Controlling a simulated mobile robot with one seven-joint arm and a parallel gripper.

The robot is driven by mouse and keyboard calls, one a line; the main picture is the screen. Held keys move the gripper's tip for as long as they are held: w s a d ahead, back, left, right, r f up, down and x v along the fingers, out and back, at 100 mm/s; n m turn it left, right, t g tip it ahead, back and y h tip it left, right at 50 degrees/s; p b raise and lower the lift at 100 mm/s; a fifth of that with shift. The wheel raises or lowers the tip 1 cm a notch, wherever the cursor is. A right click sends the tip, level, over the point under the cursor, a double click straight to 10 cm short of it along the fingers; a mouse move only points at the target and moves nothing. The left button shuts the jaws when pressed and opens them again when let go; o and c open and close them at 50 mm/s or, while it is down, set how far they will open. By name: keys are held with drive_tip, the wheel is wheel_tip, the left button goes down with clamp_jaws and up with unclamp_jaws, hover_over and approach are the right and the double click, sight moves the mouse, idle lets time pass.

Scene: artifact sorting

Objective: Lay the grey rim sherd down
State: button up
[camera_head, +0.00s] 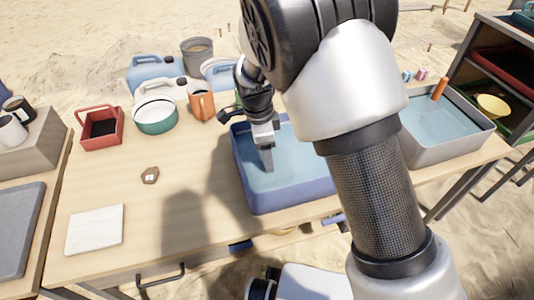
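My gripper (266,150) points down over the blue basin (283,202), which holds water. A narrow grey shape at its tip reaches down to the water. I cannot tell whether this is a finger or the grey rim sherd, nor whether the fingers are open or shut. No grey sherd shows clearly elsewhere. A small brown piece with a pale mark (150,175) lies on the wooden table (130,205) left of the basin. A folded white cloth (95,230) lies flat at the table's front left. My arm hides the basin's right part.
A grey basin (466,142) with water stands at the right. A red caddy (101,140), a white and green pot (155,122) and an orange mug (202,106) line the back. The table between cloth and blue basin is clear.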

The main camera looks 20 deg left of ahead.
sight(262, 161)
drive_tip(key=shift+o, duration=0.5)
drive_tip(key=shift+r, duration=0.1)
wheel_tip(262, 161, up, 12)
drive_tip(key=a+p, duration=0.1)
drive_tip(key=p, duration=0.2)
drive_tip(key=s+d+r+n+t+y, duration=0.1)
drive_tip(key=s+d+r+n, duration=0.1)
drive_tip(key=d+r, duration=0.45)
drive_tip(key=s+d+r+n+y, duration=0.1)
drive_tip(key=s+d+r+n, duration=0.15)
drive_tip(key=d+r, duration=0.45)
drive_tip(key=s+d+r+n+t, duration=0.2)
drive_tip(key=s+d+n+t, duration=0.2)
drive_tip(key=s+d+n, duration=0.5)
drive_tip(key=s+d, duration=0.4)
drive_tip(key=d, duration=0.2)
drive_tip(key=shift+d+r+h, duration=0.2)
drive_tip(key=shift+r+h, duration=0.1)
drive_tip(key=shift+h, duration=0.1)
drive_tip(key=shift+r, duration=0.1)
